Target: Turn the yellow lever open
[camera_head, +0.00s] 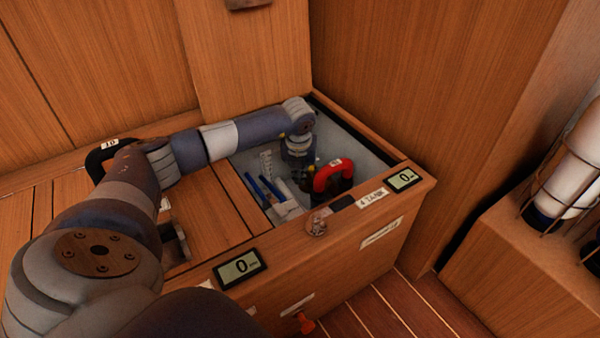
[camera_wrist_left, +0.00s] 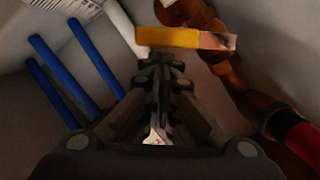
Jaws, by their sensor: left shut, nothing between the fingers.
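The yellow lever (camera_wrist_left: 170,37) shows at the top of the left wrist view, lying roughly crosswise, with a worn, pinkish right end. It sits by a brown, copper-like pipe fitting (camera_wrist_left: 235,75). My left gripper (camera_wrist_left: 160,62) is shut and empty, its fingertips just below the lever in the picture; I cannot tell whether they touch it. In the head view my left gripper (camera_head: 302,180) reaches down into the open locker compartment (camera_head: 362,140), left of the red curved handle (camera_head: 333,172). The lever cannot be made out clearly there. My right gripper is not in view.
Blue rods (camera_wrist_left: 62,80) lie left of the gripper, and they also show in the head view (camera_head: 262,188). The compartment has wooden rims and a raised lid (camera_head: 245,60) behind. Displays (camera_head: 240,267) sit on the front edge. A caged lamp (camera_head: 570,165) stands at the right.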

